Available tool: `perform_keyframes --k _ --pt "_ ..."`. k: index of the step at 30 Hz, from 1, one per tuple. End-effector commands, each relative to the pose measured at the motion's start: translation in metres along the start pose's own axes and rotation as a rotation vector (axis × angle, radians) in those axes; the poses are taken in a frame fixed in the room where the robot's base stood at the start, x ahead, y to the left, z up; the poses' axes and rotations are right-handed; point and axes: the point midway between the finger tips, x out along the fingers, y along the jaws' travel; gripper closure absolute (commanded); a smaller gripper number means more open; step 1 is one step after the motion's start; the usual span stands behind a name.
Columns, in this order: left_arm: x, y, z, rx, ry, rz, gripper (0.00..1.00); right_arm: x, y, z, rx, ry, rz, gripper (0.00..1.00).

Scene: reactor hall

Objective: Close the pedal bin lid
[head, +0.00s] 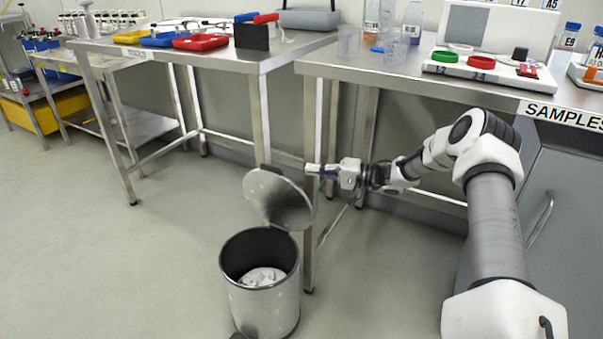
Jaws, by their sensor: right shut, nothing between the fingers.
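The pedal bin (264,305) stands on the floor at the lower middle of the head view. Its round metal lid (272,197) is open, tilted up at the back of the rim. Crumpled white material (262,277) shows inside. My right gripper (309,169) is shut and empty, pointing left. In the picture it lies just right of and above the lid's upper right edge; I cannot tell whether it touches the lid. A dark piece (238,336) at the bin's foot is cut off by the frame's bottom edge. My left gripper is not in view.
Steel tables stand behind the bin; one table leg (309,230) is close to its right. The right table (400,68) holds beakers, bottles and a tray. A grey cabinet (565,200) stands at the right. The floor (110,270) left of the bin is clear.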

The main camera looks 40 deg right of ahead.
Motion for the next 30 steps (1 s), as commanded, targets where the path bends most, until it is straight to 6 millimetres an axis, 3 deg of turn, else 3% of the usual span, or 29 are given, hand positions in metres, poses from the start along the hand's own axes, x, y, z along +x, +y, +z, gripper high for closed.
perform_keyframes --k 1,6,12,30 --pt "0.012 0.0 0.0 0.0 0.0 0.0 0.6 0.011 0.007 0.002 -0.002 -0.004 0.001 1.0" --pt "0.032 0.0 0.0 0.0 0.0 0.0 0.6 0.046 0.007 0.002 -0.004 -0.003 0.003 1.0" --pt "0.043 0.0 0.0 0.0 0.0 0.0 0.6 0.073 0.004 0.001 -0.001 -0.001 0.002 1.0" --pt "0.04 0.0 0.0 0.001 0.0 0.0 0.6 0.084 0.0 0.003 -0.02 -0.001 0.008 1.0"
